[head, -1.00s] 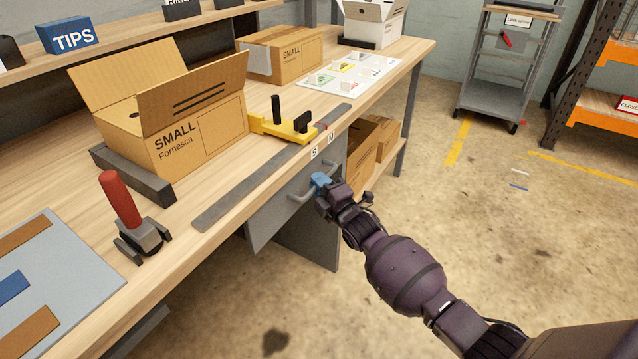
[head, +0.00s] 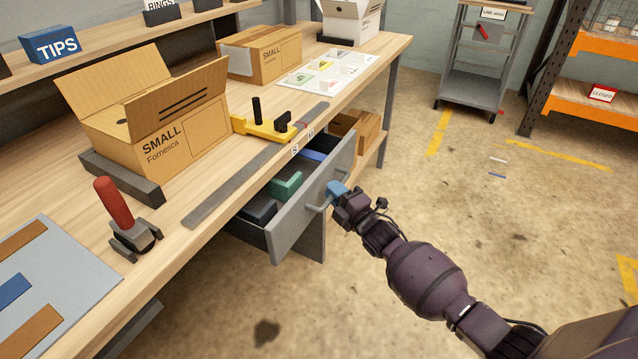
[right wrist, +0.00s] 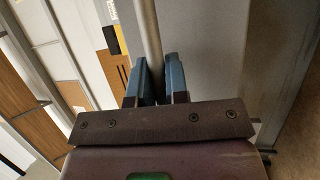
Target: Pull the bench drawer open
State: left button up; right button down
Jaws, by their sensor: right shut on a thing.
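The grey bench drawer (head: 283,228) stands part way out from under the wooden bench top. Green, dark and blue things lie inside it. Its bar handle (head: 316,203) is on the drawer front. My right gripper (head: 334,190) has blue fingers and is shut on the handle. In the right wrist view, the handle bar (right wrist: 149,45) runs between the two blue fingers (right wrist: 157,82). The fingers hide part of the handle. My left gripper is not in view.
On the bench are an open SMALL box (head: 190,132), a yellow tool (head: 265,127), a red-handled tool (head: 114,204) and a grey strip (head: 240,180). Cardboard boxes (head: 362,130) sit on a lower shelf behind the drawer.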

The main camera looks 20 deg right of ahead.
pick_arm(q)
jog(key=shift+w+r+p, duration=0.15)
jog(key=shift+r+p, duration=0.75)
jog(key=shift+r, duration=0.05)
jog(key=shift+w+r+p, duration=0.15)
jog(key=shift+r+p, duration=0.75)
pick_arm(e)
jog(key=s+d, duration=1.1)
jog(key=s, duration=0.4)
jog(key=shift+d, duration=0.4)
jog(key=shift+s, duration=0.1)
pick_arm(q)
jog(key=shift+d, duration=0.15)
pick_arm(e)
jog(key=c, duration=1.1)
grip_release()
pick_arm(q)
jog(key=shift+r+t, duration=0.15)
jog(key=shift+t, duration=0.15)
pick_arm(e)
jog(key=v, duration=1)
jog(key=shift+s+d, duration=0.15)
jog(key=shift+s, duration=0.25)
jog(key=shift+f, duration=0.1)
